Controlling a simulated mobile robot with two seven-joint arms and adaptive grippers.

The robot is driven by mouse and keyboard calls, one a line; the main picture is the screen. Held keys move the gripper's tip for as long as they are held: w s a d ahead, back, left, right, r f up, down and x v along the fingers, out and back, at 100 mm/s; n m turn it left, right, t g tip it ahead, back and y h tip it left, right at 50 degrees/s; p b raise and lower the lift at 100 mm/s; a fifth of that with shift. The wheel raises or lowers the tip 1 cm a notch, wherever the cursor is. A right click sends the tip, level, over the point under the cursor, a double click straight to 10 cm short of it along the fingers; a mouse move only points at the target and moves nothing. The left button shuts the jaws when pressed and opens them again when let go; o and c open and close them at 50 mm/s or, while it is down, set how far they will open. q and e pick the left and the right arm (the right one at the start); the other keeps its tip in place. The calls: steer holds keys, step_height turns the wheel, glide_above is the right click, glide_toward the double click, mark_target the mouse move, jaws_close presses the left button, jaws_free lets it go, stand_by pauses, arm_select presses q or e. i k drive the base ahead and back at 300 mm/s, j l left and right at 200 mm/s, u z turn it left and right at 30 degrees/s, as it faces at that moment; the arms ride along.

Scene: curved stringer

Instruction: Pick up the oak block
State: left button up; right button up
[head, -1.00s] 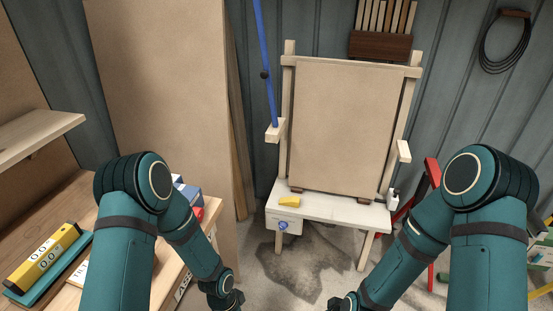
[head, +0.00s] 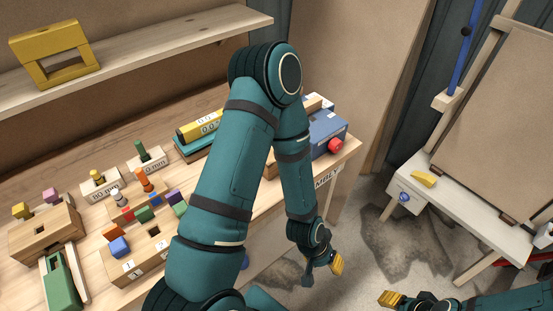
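Several light wooden blocks stand on the workbench (head: 215,205) in the head view; I cannot tell for sure which is the oak block. One plain block with a square hole (head: 45,233) is at the far left. Another block, with numbered faces (head: 135,268), holds coloured pieces nearer the front edge. My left gripper (head: 322,270) hangs beyond the bench's right front edge, over the floor, with its fingers apart and nothing between them. My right gripper (head: 393,300) is at the bottom edge, away from the bench and partly cut off. My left arm hides part of the bench.
A yellow frame (head: 55,55) sits on a shelf (head: 165,50) above the bench. A blue box with a red knob (head: 325,132) is at the bench's right end. A white easel seat (head: 455,215) with a yellow piece (head: 423,179) stands right. Floor between is clear.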

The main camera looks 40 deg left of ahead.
mark_target(271, 171)
steer(key=k+j+u, duration=0.1)
steer(key=k+u, duration=0.15)
steer(key=k, duration=0.35)
steer(key=l+u, duration=0.15)
steer(key=u, duration=1.15)
steer(key=i+l, duration=0.15)
steer(key=l, duration=0.2)
steer(key=i+l, duration=0.15)
steer(key=l, duration=0.15)
steer(key=i+l, duration=0.15)
steer(key=l, duration=0.2)
